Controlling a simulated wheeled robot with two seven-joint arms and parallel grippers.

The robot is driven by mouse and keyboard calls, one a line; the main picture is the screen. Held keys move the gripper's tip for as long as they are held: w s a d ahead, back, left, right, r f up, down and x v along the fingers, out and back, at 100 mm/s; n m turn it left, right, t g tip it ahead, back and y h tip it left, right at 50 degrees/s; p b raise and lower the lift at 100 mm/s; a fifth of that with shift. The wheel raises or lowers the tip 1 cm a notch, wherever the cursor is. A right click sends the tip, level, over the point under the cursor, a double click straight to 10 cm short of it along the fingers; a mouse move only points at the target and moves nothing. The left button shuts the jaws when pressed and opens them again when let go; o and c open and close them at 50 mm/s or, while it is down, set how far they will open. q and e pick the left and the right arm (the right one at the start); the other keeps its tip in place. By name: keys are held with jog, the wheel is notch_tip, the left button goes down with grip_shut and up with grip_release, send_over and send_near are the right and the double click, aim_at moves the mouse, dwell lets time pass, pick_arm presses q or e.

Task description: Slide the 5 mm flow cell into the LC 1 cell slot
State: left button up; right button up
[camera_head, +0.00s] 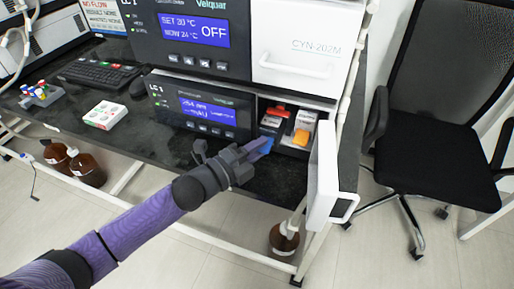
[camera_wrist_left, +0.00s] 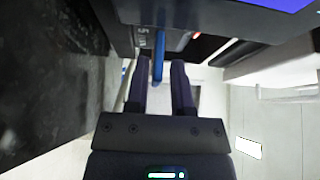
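The LC 1 unit (camera_head: 205,108) stands on the black bench, with an open bay (camera_head: 290,151) at its right end. My left gripper (camera_head: 258,148) is in front of the bay's left side. A blue bar (camera_head: 264,145) shows at its fingertips. In the left wrist view, the blue bar (camera_wrist_left: 158,62) lies between the fingers of my gripper (camera_wrist_left: 159,75), with narrow gaps at its sides. A grey face with partly readable lettering (camera_wrist_left: 145,38) adjoins the bar, which looks like the flow cell's handle. How deep the cell sits is hidden. My right gripper is out of view.
The bay's white door (camera_head: 322,172) stands open on the right. A red-topped part (camera_head: 278,111) and an orange part (camera_head: 301,137) are in the bay. A white box (camera_head: 105,115), keyboard (camera_head: 100,73) and vial rack (camera_head: 41,94) are at left. The bench front is clear.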

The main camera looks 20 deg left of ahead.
pick_arm(q)
jog(key=shift+o, duration=1.2)
